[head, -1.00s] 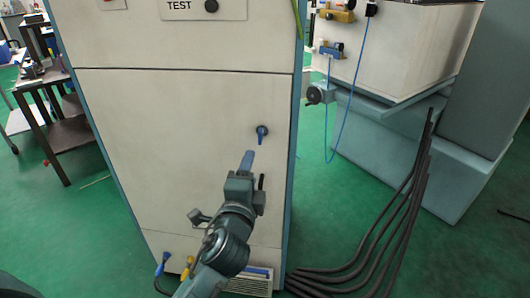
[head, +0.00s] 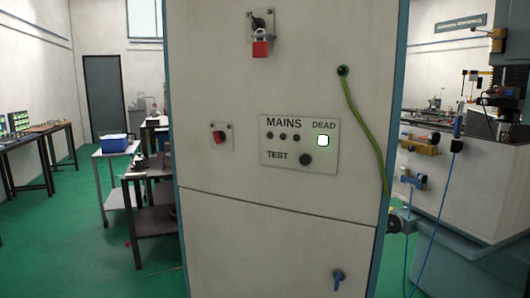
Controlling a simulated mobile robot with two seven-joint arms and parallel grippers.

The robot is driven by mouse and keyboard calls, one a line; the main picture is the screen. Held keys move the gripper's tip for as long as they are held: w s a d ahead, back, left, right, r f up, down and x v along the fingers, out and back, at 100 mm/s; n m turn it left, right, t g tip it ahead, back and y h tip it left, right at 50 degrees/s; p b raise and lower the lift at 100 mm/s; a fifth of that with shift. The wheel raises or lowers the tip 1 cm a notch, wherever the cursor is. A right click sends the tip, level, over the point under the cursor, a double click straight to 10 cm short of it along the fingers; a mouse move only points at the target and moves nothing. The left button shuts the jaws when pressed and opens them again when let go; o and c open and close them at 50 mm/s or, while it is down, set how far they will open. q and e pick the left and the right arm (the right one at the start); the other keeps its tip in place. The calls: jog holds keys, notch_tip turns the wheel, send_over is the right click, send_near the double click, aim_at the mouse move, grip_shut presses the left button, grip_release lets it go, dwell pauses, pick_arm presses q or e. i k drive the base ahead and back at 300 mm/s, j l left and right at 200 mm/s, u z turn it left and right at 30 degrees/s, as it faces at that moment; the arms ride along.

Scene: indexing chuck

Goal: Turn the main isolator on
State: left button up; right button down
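A tall pale cabinet (head: 290,215) fills the middle of the head view. High on its front, a dark rotary switch (head: 259,18) sits on a grey plate, with a red padlock (head: 261,44) hanging at it. Lower left is a smaller plate with a red knob (head: 219,136). No label marks either switch as the main isolator. Neither gripper shows in this view.
A green cable (head: 362,125) runs from a socket down the cabinet's right side. A blue handle (head: 338,279) is low on the lower door. Benches and a trolley (head: 113,146) stand left, a machine (head: 466,180) right.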

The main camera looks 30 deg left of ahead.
aim_at(220, 137)
jog(key=u, duration=1.2)
